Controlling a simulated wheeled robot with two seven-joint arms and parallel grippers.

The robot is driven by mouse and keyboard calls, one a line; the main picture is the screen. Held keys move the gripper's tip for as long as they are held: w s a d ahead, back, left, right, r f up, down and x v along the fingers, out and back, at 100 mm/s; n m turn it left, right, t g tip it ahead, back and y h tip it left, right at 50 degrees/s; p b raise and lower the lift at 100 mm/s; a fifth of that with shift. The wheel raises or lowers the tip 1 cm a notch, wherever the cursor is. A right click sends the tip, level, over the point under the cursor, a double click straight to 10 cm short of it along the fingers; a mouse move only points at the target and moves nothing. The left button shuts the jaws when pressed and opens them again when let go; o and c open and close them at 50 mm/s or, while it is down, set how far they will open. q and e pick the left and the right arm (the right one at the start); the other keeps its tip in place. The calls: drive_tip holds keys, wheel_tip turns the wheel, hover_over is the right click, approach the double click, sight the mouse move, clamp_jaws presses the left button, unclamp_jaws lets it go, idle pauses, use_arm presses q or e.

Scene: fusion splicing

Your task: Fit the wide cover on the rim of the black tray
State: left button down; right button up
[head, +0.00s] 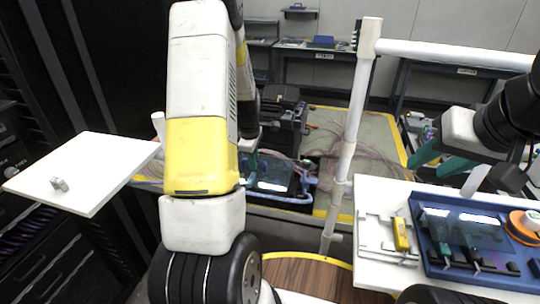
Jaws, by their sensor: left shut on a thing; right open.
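My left gripper (250,163) shows only in part, its teal fingers just right of my yellow and white arm link, which hides the rest. It is shut on what looks like the wide cover (272,174), a dark, glossy see-through panel. The cover is over or at the black tray (301,184), which is mostly hidden by it and my arm. I cannot tell whether the cover touches the tray rim. My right gripper (441,158) is open and empty, its teal fingers above the white table at the right.
A blue tray (427,250) with glossy clear panels and an orange reel (524,228) lies on the white table (376,187). A yellow tool (401,234) lies left of it. A white post (352,130) stands mid-view. A white board (105,160) carries a small metal piece (59,184).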

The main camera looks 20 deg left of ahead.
use_arm(q)
drive_tip(key=shift+w+f, duration=0.1)
drive_tip(key=shift+w, duration=0.8)
drive_tip(key=shift+f, duration=1.7)
drive_tip(key=shift+f, duration=0.15)
drive_tip(key=c, duration=1.5)
unclamp_jaws()
